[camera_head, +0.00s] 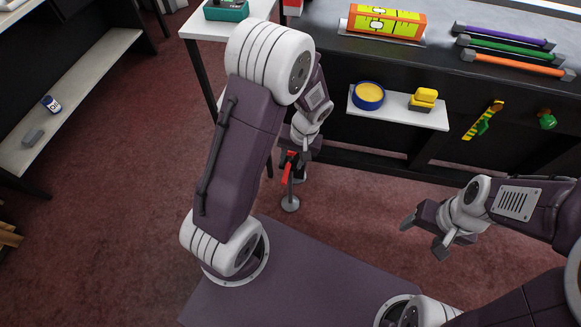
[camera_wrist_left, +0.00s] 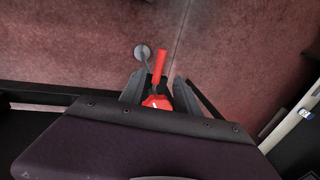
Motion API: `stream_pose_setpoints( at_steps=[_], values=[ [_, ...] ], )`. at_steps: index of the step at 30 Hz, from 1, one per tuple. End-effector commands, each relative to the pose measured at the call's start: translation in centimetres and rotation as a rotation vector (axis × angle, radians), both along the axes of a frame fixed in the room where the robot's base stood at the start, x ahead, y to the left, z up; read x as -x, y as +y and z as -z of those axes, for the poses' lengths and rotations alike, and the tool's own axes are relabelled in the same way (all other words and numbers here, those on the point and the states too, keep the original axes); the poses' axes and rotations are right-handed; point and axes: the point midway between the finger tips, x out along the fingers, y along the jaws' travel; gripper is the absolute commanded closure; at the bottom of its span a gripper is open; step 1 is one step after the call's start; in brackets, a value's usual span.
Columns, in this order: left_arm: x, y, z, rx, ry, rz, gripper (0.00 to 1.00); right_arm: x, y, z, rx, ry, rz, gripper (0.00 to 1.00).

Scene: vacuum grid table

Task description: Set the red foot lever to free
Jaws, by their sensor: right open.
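The red foot lever (camera_head: 288,170) is a slim red bar near a thin stand with a round grey foot (camera_head: 290,204), low over the floor in front of the table. In the left wrist view the red lever (camera_wrist_left: 160,65) points up the picture, with a rounder red part (camera_wrist_left: 156,102) at its near end. My left gripper (camera_head: 296,156) is just above the lever, partly hidden by my own arm. In the wrist view its fingers (camera_wrist_left: 159,82) are apart, one each side of the red part, with gaps visible. My right gripper (camera_head: 423,232) is open and empty at the right, away from the lever.
The grey table (camera_head: 450,70) stands behind the lever, carrying an orange-yellow level (camera_head: 385,22) and coloured bars (camera_head: 508,50). A small white shelf (camera_head: 398,115) on its front holds a blue-rimmed bowl (camera_head: 369,96) and yellow blocks (camera_head: 424,98). The red floor at left is clear.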

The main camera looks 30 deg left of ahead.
Motion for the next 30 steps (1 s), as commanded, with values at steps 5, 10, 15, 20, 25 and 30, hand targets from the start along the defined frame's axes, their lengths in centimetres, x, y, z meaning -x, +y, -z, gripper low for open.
stream_pose_setpoints(
  at_steps=[5, 10, 15, 20, 25, 30],
  values=[
    [0.2, 0.3, 2.5, 0.0, 0.002, -0.001, 0.61, 0.0, 0.0, 1.7, 0.0, 0.001, 0.0, 0.33],
    [0.3, 1.0, 6.3, 0.0, 0.002, -0.001, 0.61, 0.0, 0.0, 4.0, 0.0, 0.001, 0.0, 0.33],
    [0.4, 1.5, 8.6, 0.001, 0.0, -0.001, 0.61, 0.0, 0.0, 5.4, 0.0, 0.001, 0.0, 0.33],
    [0.4, 1.7, 9.1, 0.001, 0.0, 0.0, 0.61, 0.0, 0.0, 5.6, 0.0, 0.0, 0.0, 0.33],
    [0.4, 1.7, 9.0, 0.001, 0.0, 0.0, 0.61, 0.0, 0.0, 5.5, 0.0, 0.0, 0.0, 0.33],
    [0.4, 1.7, 9.0, 0.001, -0.001, 0.0, 1.0, 0.0, 0.0, 5.5, 0.0, 0.0, 0.0, 0.33]
  ],
)
